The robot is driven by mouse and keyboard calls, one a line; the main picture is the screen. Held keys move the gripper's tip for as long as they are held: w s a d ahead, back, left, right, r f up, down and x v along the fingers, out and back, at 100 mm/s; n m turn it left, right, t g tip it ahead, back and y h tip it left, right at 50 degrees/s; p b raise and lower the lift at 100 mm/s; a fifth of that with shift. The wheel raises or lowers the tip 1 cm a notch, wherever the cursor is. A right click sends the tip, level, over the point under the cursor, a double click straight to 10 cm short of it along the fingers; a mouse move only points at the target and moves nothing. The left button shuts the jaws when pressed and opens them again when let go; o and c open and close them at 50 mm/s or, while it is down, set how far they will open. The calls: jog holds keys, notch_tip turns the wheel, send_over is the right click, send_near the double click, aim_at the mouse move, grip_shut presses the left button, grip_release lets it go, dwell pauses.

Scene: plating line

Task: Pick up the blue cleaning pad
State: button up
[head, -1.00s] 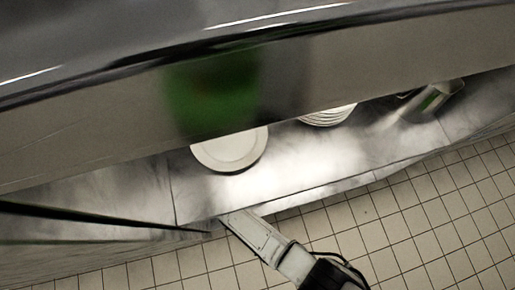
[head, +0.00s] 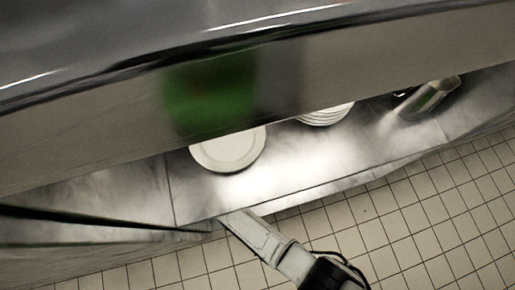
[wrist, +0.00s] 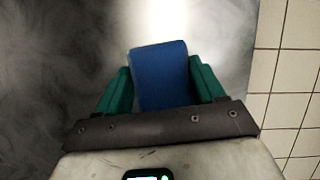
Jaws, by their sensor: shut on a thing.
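The blue cleaning pad (wrist: 160,66) stands out between the two green fingers of my gripper (wrist: 160,84) in the wrist view. The fingers are shut on it, one on each side. Below the pad in that view is the grey metal counter surface; I cannot tell whether the pad touches it. In the head view my pale arm link reaches the counter's front edge, but neither the pad nor the gripper's fingers can be made out there.
A white plate (head: 229,153) lies on the metal counter (head: 290,165). A stack of plates (head: 325,116) and a metal container (head: 430,98) stand farther right. A large metal overhang (head: 350,75) covers the counter's back. The tiled floor (head: 420,215) is clear.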

jog(key=shift+s, duration=0.1)
jog(key=shift+r+p, duration=0.8)
jog(key=shift+r, duration=0.05)
jog(key=shift+s+d+r+p, duration=0.15)
jog(key=shift+s+r+p, duration=0.05)
jog(key=shift+r+p, duration=0.35)
jog(key=shift+s+d+r+p, duration=0.1)
jog(key=shift+s+r+p, duration=0.1)
jog(key=shift+r+p, duration=0.3)
jog(key=s+d+p, duration=0.3)
jog(key=s, duration=0.5)
jog(key=s+d+p, duration=0.3)
jog(key=s, duration=0.4)
jog(key=shift+s+d+f, duration=0.2)
jog(key=shift+s+d, duration=0.05)
jog(key=shift+s, duration=0.1)
jog(key=o, duration=0.4)
jog(key=c, duration=0.3)
